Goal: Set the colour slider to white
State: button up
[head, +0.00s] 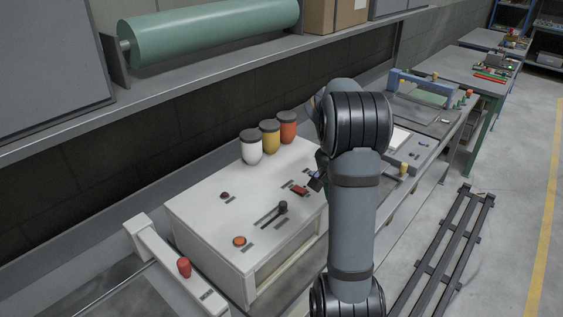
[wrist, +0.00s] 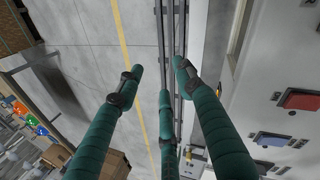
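The colour slider is most likely the black knob (head: 282,207) in a slanted slot on top of the white box (head: 206,216) in the head view. The knob sits at the upper right end of the slot. White, yellow and orange jars (head: 251,148) with dark lids stand at the box's back edge. In the wrist view my gripper (wrist: 160,76) has three green fingers, spread apart and empty, over the floor. In the head view it is mostly hidden behind my arm, near the box's right side.
A white arm with a red knob (head: 184,267) is at front left. A shelf with a green roll (head: 210,32) hangs above.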

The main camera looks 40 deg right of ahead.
jog(key=w+a+r+m+t+p, duration=0.1)
jog(key=w+a+r+t+p, duration=0.2)
jog(key=w+r, duration=0.45)
notch_tip(320, 180, up, 2)
jog(key=n+y+p, duration=0.1)
jog(key=n+p, duration=0.1)
send_over(283, 203)
jog(key=shift+t, duration=0.3)
notch_tip(283, 203, down, 9)
jog(key=shift+r, duration=0.2)
jog(key=shift+w+f, duration=0.1)
jog(key=shift+f, duration=0.55)
jog(key=c, duration=0.3)
grip_shut()
